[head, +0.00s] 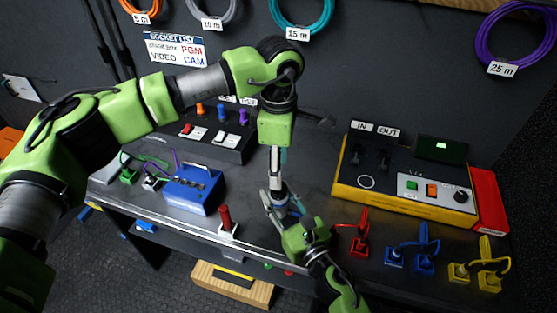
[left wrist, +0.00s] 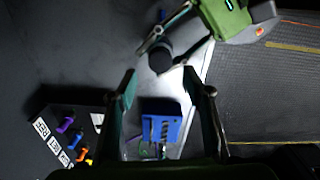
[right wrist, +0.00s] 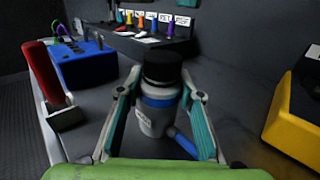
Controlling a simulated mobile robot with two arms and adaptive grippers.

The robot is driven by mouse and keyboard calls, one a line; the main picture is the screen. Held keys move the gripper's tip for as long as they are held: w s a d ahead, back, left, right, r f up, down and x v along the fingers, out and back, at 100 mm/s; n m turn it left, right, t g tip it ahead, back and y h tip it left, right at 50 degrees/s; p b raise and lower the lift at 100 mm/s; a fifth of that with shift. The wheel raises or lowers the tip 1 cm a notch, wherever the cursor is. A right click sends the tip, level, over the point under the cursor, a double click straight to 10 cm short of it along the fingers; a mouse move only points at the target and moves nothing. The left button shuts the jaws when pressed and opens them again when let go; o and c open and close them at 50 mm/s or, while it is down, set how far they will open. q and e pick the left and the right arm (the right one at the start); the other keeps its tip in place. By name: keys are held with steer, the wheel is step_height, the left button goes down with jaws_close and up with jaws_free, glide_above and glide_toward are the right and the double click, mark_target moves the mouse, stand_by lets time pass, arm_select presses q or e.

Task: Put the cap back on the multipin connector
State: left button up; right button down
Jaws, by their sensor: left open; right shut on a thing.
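My right gripper (right wrist: 160,98) is shut on the multipin connector (right wrist: 156,120), a grey upright cylinder with a label and a blue ring. Its top (right wrist: 162,68) is a wide black cylinder; I cannot tell whether this is the separate cap seated on it. The black top also shows in the left wrist view (left wrist: 160,60), beyond my fingertips. In the head view my left gripper (head: 276,178) points down just above the connector (head: 281,198). My left gripper (left wrist: 160,82) is open, with nothing visible between its fingers. No loose cap can be made out elsewhere.
A blue box (head: 194,190) and a red-handled piece (head: 227,222) stand left of the connector. A yellow-sided panel (head: 400,180) stands to the right, with red, blue and yellow cabled plugs (head: 425,262) in front. A switch panel (head: 215,135) is behind. The bench's front edge is close.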

arm_select(q)
steer(key=n, duration=0.7)
steer(key=shift+r, duration=0.2)
steer(key=n, duration=0.5)
steer(key=shift+r, duration=0.2)
steer(key=n, duration=0.7)
steer(key=shift+r, duration=0.2)
steer(key=n, duration=0.6)
steer(key=shift+r, duration=0.2)
steer(key=shift+f, duration=0.1)
steer(key=shift+f, duration=3.95)
